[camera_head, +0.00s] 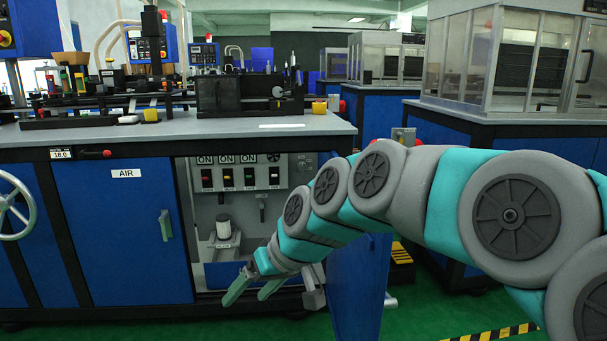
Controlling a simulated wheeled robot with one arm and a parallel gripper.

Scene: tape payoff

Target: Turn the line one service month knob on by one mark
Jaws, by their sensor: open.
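A pale control panel (228,187) is inside the open bay of the blue cabinet in the middle. It has three "ON" labels with switches under them and a small round dark dial (273,157) at its upper right. I cannot tell whether this dial is the service month knob; no such label or marks can be read. My gripper (254,290) is open and empty, with two teal fingers pointing down and left. It is in front of the lower part of the bay, below the panel and apart from it. My arm covers the right side of the bay.
A small grey canister (223,229) stands in the bay below the panel. An open blue door (362,295) hangs right of the bay, partly behind my arm. A worktop (170,131) with machinery lies above. A handwheel (14,205) is at far left. Green floor is clear in front.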

